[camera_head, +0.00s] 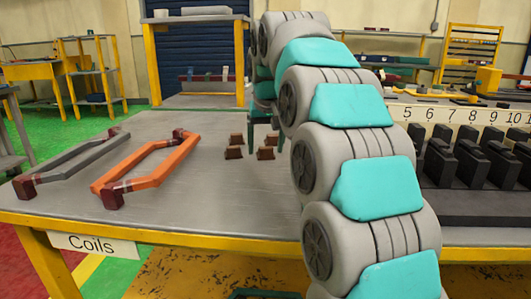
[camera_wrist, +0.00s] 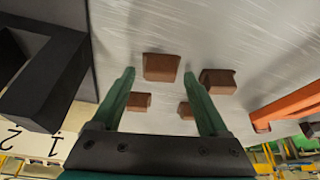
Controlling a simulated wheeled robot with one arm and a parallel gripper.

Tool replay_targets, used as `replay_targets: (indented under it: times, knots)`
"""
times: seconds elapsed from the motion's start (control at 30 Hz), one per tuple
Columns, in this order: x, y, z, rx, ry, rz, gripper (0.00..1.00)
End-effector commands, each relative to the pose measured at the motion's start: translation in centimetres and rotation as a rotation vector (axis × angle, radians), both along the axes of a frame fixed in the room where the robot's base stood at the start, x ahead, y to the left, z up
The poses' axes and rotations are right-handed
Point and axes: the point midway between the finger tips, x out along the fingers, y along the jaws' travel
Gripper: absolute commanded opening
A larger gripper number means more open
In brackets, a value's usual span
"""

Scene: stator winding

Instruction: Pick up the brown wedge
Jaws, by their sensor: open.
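Several brown wedges lie in a small cluster on the grey table. In the head view they are a back left wedge (camera_head: 237,139), a front left wedge (camera_head: 233,153), a back right wedge (camera_head: 271,138) and a front right wedge (camera_head: 266,153). My gripper (camera_wrist: 159,73) is open, with two green fingers pointing down at the table. In the wrist view one wedge (camera_wrist: 161,66) appears between the fingertips, apart from both. Another wedge (camera_wrist: 218,81) lies right of the right finger. Two smaller-looking wedges (camera_wrist: 139,101) (camera_wrist: 185,110) show nearer the gripper's base. My arm partly hides the gripper in the head view.
An orange coil (camera_head: 150,166) and a grey coil (camera_head: 70,158) lie left of the wedges. A black slotted stator block (camera_head: 470,165) with a numbered strip stands at the right. The table (camera_head: 185,205) is bare in front of the wedges.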

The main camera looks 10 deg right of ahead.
Motion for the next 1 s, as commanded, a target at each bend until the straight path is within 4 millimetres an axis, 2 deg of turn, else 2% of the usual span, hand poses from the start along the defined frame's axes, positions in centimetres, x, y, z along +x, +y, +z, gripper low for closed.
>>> replay_targets:
  times: [0.17,0.83,1.0]
  knots:
    - [0.00,0.00,0.01,0.000,0.000,0.000,0.78]
    - [-0.03,-0.01,0.03,0.000,0.000,0.000,0.02]
    - [-0.03,-0.01,0.03,0.000,0.000,0.000,0.00]
